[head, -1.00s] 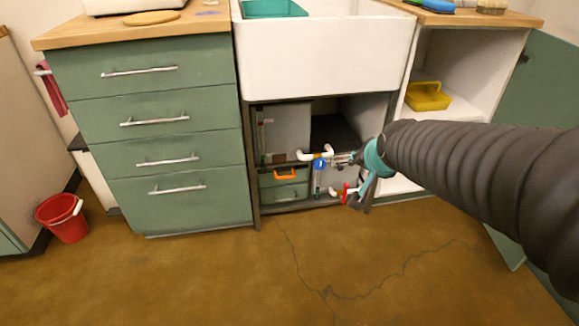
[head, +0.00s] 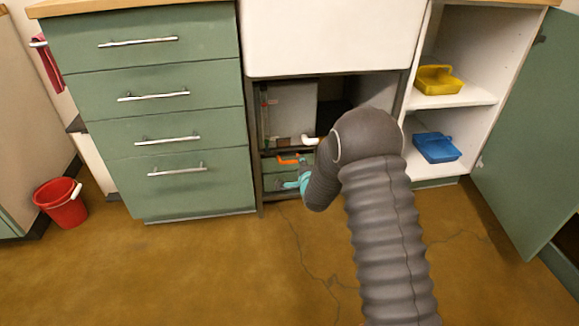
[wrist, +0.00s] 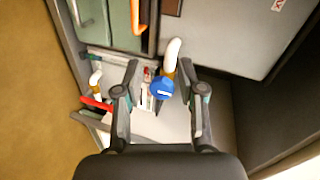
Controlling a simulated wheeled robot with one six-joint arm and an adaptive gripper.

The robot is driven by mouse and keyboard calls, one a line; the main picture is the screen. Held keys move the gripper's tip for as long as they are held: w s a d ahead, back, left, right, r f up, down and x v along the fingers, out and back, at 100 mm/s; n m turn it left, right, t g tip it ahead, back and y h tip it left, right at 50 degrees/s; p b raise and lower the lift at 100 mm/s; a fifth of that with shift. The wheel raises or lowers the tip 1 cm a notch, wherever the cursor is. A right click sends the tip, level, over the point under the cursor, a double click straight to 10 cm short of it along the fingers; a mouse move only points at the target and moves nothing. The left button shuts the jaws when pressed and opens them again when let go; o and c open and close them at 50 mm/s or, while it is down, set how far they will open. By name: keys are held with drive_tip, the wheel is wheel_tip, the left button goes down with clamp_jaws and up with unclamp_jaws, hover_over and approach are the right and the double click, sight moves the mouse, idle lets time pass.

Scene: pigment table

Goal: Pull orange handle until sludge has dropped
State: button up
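The orange handle (head: 289,160) is on a green drawer-like front (head: 272,166) low in the compartment under the white sink. It also shows at the top of the wrist view (wrist: 135,17), beyond my left finger. My gripper (wrist: 159,64) is open, with its two fingers well apart and not touching the handle. A blue round knob (wrist: 162,88) with a white pipe elbow (wrist: 172,50) shows between the fingers, seemingly beyond them. In the head view my gripper (head: 304,180) is just below and right of the handle, partly hidden by my arm. No sludge can be made out.
A red lever (wrist: 97,103) and another white pipe (wrist: 95,80) lie left of the fingers. A grey box (head: 290,110) is above the handle. Green drawers (head: 185,120) stand to the left, open shelves (head: 465,97) to the right. The floor in front is clear.

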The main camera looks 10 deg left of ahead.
drive_tip(key=m, duration=0.1)
approach(290, 162)
drive_tip(key=shift+t, duration=0.4)
drive_tip(key=x, duration=0.3)
drive_tip(key=b+x, duration=0.1)
drive_tip(key=x, duration=0.3)
drive_tip(key=b+x, duration=0.1)
drive_tip(key=x, duration=0.2)
drive_tip(key=shift+w+a+f, duration=0.15)
drive_tip(key=shift+w+f, duration=0.05)
drive_tip(key=shift+f, duration=0.3)
clamp_jaws()
